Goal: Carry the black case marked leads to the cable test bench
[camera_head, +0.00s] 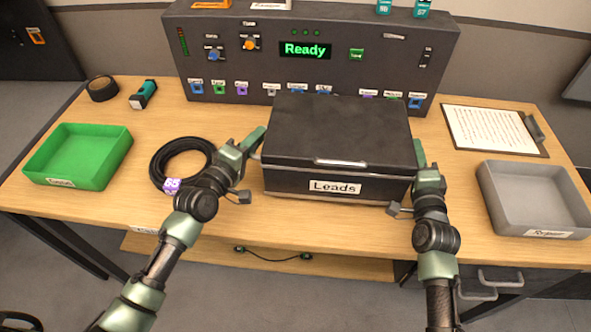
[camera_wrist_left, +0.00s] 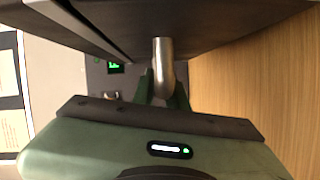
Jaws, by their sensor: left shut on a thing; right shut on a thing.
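The black case marked Leads (camera_head: 290,182) is at the middle of the wooden bench (camera_head: 125,224), upright with its lid closed, in front of the test panel. Whether its base touches the bench top is hard to tell. My left gripper (camera_head: 255,146) is at the case's left side, shut on a metal handle, which shows in the left wrist view (camera_wrist_left: 164,68) between the fingers. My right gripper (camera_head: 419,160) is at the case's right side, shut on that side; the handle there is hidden.
A dark panel (camera_head: 270,60) showing Ready stands behind the case. A green tray (camera_head: 110,155) and a coiled black cable (camera_head: 165,158) lie left. A grey tray (camera_head: 490,190) and clipboard (camera_head: 490,128) lie right. A black roll (camera_head: 102,88) and a small teal device (camera_head: 144,94) sit back left.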

